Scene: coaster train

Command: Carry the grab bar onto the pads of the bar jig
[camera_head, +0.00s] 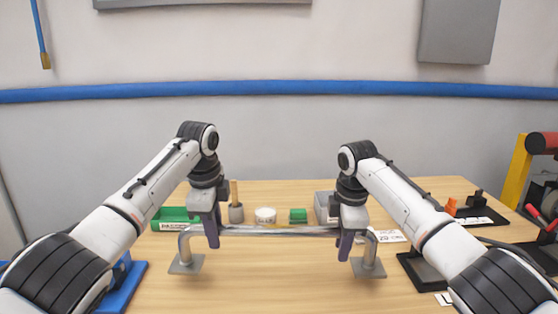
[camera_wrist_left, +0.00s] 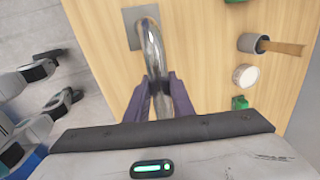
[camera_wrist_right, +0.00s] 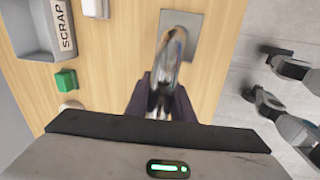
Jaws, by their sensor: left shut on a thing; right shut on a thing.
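The grab bar (camera_head: 280,231) is a shiny chrome bar that runs left to right across the front middle of the table, with both ends bent downward. My left gripper (camera_head: 212,240) is shut on it near its left bend; the bar also shows between the fingers in the left wrist view (camera_wrist_left: 154,55). My right gripper (camera_head: 346,243) is shut on it near its right bend, also seen in the right wrist view (camera_wrist_right: 168,65). A grey square plate (camera_head: 186,265) lies under the left end and another (camera_head: 368,269) under the right end. I cannot tell whether these plates are bar flanges or jig pads.
Behind the bar stand a green bin (camera_head: 173,215), a grey cup with a wooden handle (camera_head: 236,213), a white round tub (camera_head: 265,215), a green block (camera_head: 298,215) and a grey SCRAP bin (camera_wrist_right: 50,32). A blue stand (camera_head: 124,285) is at left. Black fixtures (camera_head: 480,212) are at right.

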